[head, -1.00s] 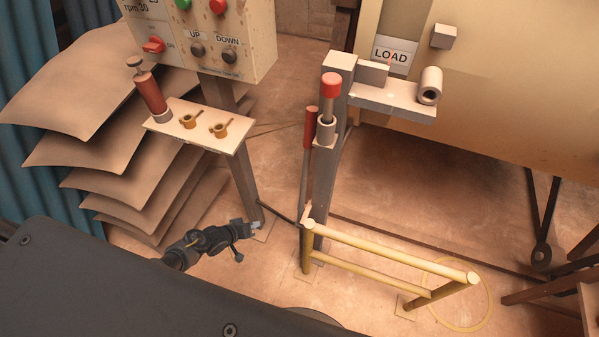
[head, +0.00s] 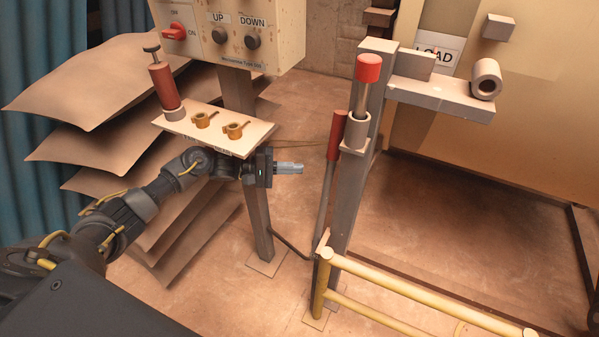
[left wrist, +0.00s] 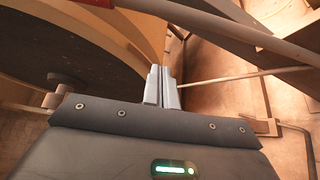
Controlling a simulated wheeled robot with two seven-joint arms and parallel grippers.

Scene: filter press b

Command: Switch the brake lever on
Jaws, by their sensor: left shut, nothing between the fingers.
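A long, thin grey lever with a red grip (head: 336,136), which looks like the brake lever, stands nearly upright beside a grey post (head: 354,180) in the head view. Its foot is near the yellow rail. My left gripper (head: 302,168) is shut and empty, to the left of the lever and apart from it, pointing right. In the left wrist view the closed fingers (left wrist: 162,86) are in the middle, and a rod that seems to be the lever's shaft (left wrist: 215,30) crosses the top. My right gripper is not in view.
A small shelf (head: 182,130) with brass fittings and a red-handled cylinder is just above my left wrist. A control box (head: 262,35) hangs above it. A red-knobbed plunger (head: 368,68) is on the post. A yellow rail (head: 420,293) runs low at the right.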

